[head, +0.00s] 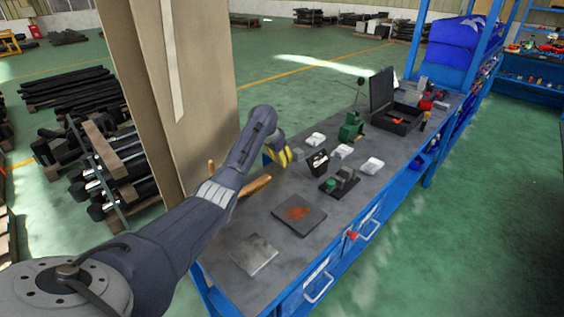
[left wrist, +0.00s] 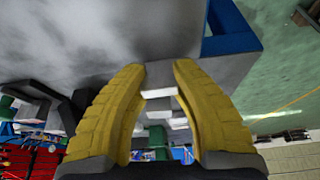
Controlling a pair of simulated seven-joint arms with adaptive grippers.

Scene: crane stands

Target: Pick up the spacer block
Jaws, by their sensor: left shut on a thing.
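My left gripper (head: 280,158), with yellow fingers, is over the far-left part of the workbench (head: 225,240) in the head view. In the left wrist view the fingers of this gripper (left wrist: 160,76) are closed on a small grey block, the spacer block (left wrist: 160,74), which sits between the fingertips. In the head view I cannot make out the block at the gripper. Whether it touches the bench is not clear. My right gripper is in neither view.
White pads (head: 371,165), a dark box (head: 317,162) and a green-topped device (head: 340,181) stand right of the gripper. A rusty plate (head: 299,214) and grey plate (head: 254,256) lie nearer. An open black case (head: 396,116) is farther back. A tall board (head: 190,90) rises behind the arm.

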